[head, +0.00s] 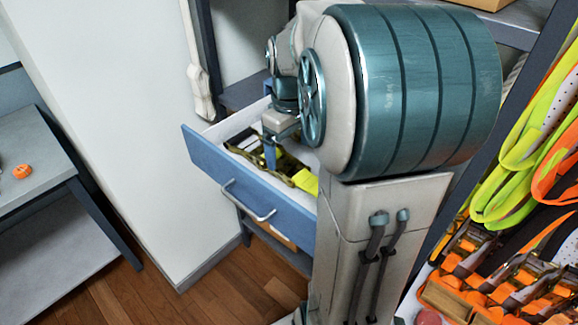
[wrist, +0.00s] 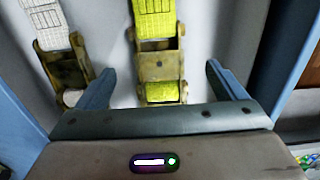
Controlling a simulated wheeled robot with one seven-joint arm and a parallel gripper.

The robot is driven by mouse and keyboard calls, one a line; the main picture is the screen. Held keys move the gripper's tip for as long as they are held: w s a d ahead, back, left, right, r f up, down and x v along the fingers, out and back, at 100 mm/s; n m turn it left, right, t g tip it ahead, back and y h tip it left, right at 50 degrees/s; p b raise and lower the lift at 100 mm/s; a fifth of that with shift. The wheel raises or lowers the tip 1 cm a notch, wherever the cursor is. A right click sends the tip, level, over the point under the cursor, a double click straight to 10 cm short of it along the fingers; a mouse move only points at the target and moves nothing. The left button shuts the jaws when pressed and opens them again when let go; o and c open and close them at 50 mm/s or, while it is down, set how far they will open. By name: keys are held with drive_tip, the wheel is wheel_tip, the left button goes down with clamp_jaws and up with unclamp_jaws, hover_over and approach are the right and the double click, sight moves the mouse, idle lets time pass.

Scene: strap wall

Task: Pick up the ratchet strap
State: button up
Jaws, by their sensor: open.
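A ratchet strap with yellow webbing (wrist: 154,20) and a worn brass-coloured ratchet (wrist: 159,68) lies in the open blue drawer (head: 290,222). Its yellow end (head: 306,182) shows in the head view, partly hidden by my arm. A second strap with white webbing (wrist: 45,14) and a similar ratchet (wrist: 66,68) lies to its left in the wrist view. My gripper (head: 270,157) is over the drawer, open and empty. In the wrist view my gripper (wrist: 160,72) has its fingers on either side of the yellow strap's ratchet, with visible gaps. Finger height relative to the ratchet is unclear.
Blue drawer walls (wrist: 22,75) flank my gripper in the wrist view. In the head view, bright straps (head: 545,135) hang at right above several orange ratchets (head: 500,275). A grey table (head: 35,160) with an orange object (head: 22,171) stands at left. Wooden floor (head: 190,300) is open in front.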

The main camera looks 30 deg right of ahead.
sight(289, 163)
drive_tip(key=shift+f+p, duration=0.75)
drive_tip(key=shift+f, duration=2.25)
drive_tip(key=shift+w+d+r, duration=0.1)
drive_tip(key=c, duration=1.8)
